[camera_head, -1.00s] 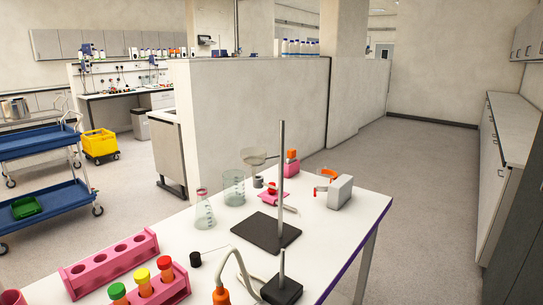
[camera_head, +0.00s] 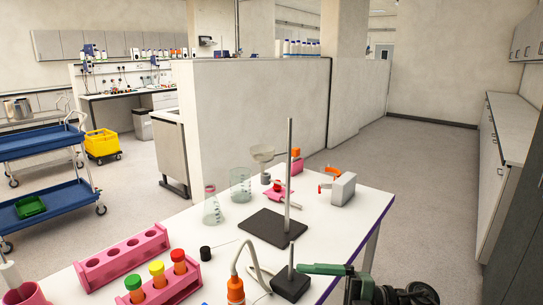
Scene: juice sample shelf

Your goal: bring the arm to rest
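Part of my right arm, dark with a green bar at its tip, comes in at the bottom right, by the table's front right edge. The green end, likely my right gripper (camera_head: 318,268), is beside the small black stand base (camera_head: 290,284). I cannot make out its fingers or whether it is open. I see nothing held in it. My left arm and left gripper are not in view.
The white table (camera_head: 330,222) holds pink tube racks (camera_head: 122,262) with capped tubes, glass flasks (camera_head: 212,208), a tall stand (camera_head: 290,175) on a black base, an orange-topped bottle (camera_head: 235,290) and a grey block (camera_head: 342,189). The floor right of it (camera_head: 430,190) is clear.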

